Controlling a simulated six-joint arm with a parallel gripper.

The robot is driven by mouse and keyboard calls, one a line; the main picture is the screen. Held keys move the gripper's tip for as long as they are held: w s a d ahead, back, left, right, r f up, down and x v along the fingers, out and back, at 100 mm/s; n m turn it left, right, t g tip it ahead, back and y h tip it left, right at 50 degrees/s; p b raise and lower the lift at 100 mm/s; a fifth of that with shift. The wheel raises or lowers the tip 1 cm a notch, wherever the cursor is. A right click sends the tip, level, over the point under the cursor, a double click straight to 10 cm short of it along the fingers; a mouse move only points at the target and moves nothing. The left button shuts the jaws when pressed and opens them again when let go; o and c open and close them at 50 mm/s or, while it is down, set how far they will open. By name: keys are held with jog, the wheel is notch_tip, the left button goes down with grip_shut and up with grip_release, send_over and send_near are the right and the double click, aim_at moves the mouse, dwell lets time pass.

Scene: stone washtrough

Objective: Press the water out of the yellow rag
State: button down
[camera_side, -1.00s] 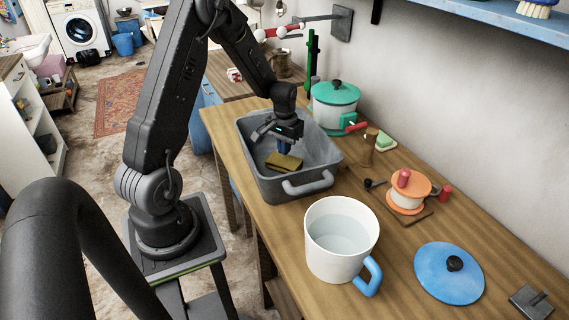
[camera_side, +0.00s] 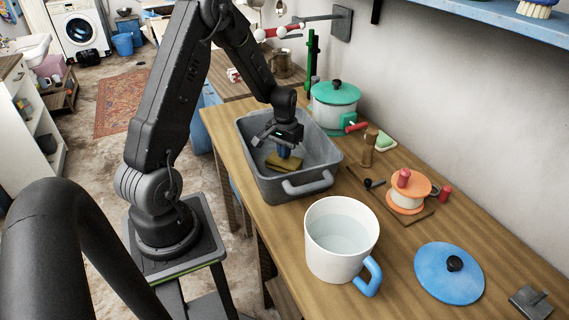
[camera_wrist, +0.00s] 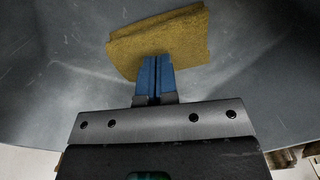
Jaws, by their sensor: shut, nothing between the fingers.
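The yellow rag (camera_side: 286,163) is a folded, dull yellow pad lying on the floor of the grey stone trough (camera_side: 290,188). In the wrist view the rag (camera_wrist: 160,42) fills the upper middle, with the grey trough floor around it. My gripper (camera_side: 284,152) points down into the trough. Its blue fingers (camera_wrist: 155,62) are shut together with nothing between them. Their tips overlap the rag's near edge in the wrist view; I cannot tell whether they touch it. Part of the rag is hidden behind the fingers.
A white mug of water with a blue handle (camera_side: 342,262) stands near the trough's front right. A green-lidded pot (camera_side: 335,105) stands behind it. A blue lid (camera_side: 449,273) and an orange-topped spool (camera_side: 407,190) lie to the right. The trough walls surround my gripper.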

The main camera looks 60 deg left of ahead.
jog(key=shift+f, duration=0.55)
dwell(0.4)
jog(key=shift+s+d+f, duration=0.1)
jog(key=shift+s, duration=0.05)
dwell(1.5)
notch_tip(320, 180, up, 8)
dwell(0.8)
jog(key=shift+r, duration=0.2)
jog(key=d+r+m+t, duration=0.1)
jog(key=d+r+m, duration=0.1)
jog(key=d+r, duration=0.6)
jog(key=s+d+r+m+t, duration=0.2)
jog(key=s+d+r, duration=0.3)
jog(key=s+d, duration=0.2)
jog(key=s+d+r+m+t, duration=0.2)
jog(key=s+d+r, duration=0.3)
jog(key=s+d, duration=0.3)
jog(key=shift+d+t, duration=0.3)
jog(key=shift+d, duration=0.1)
